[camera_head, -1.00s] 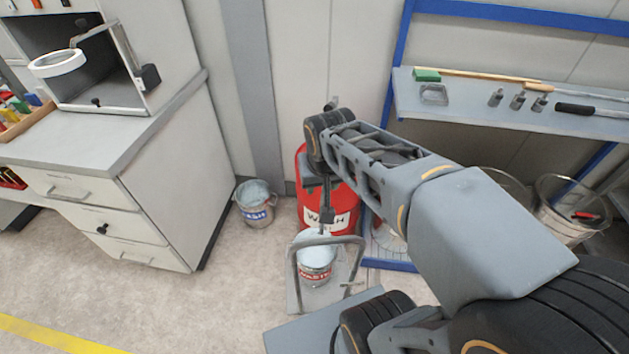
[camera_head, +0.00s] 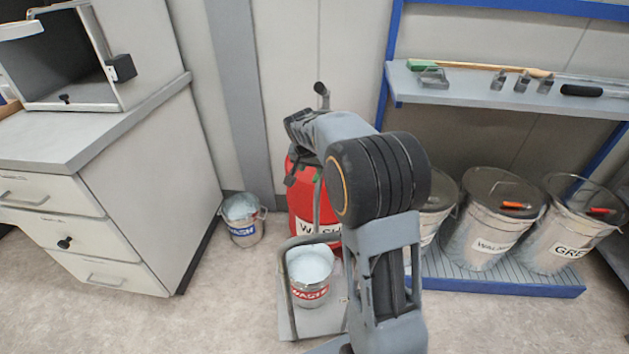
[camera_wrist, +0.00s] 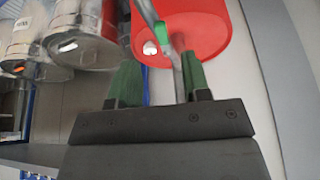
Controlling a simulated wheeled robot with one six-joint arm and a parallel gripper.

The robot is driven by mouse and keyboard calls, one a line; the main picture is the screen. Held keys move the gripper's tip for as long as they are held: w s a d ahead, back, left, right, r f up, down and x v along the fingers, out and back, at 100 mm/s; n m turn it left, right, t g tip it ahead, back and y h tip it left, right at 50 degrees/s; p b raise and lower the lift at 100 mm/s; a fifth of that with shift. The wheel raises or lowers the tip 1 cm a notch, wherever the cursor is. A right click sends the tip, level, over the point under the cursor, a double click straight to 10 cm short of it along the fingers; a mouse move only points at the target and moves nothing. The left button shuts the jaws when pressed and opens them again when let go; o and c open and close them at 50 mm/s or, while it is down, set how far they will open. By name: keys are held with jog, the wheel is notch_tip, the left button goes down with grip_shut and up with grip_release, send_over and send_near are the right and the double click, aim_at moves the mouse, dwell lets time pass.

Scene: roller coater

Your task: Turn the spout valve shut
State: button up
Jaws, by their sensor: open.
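The red drum (camera_head: 304,203) marked WASH stands by the wall, partly behind my arm. In the wrist view its red surface (camera_wrist: 200,30) fills the top, beyond the fingers. My gripper (camera_wrist: 158,65) is open, its two green fingers apart and pointing toward the drum. A thin grey bar (camera_wrist: 160,48) passes between the fingers in that view; I cannot tell whether it is part of the spout valve or something in front. A bucket with pale liquid (camera_head: 309,272) stands below the drum's front. The spout valve is not clearly visible in the head view, where my arm covers that area.
A grey hoop handle (camera_head: 284,282) stands around the bucket below the drum. A WASH pail (camera_head: 243,222) stands left, beside the cabinet (camera_head: 165,185). The floor at front left is clear.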

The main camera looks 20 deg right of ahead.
aim_at(315, 180)
jog(key=b+x, duration=0.1)
jog(key=x, duration=0.6)
jog(key=shift+f, duration=0.1)
grip_shut()
dwell(0.3)
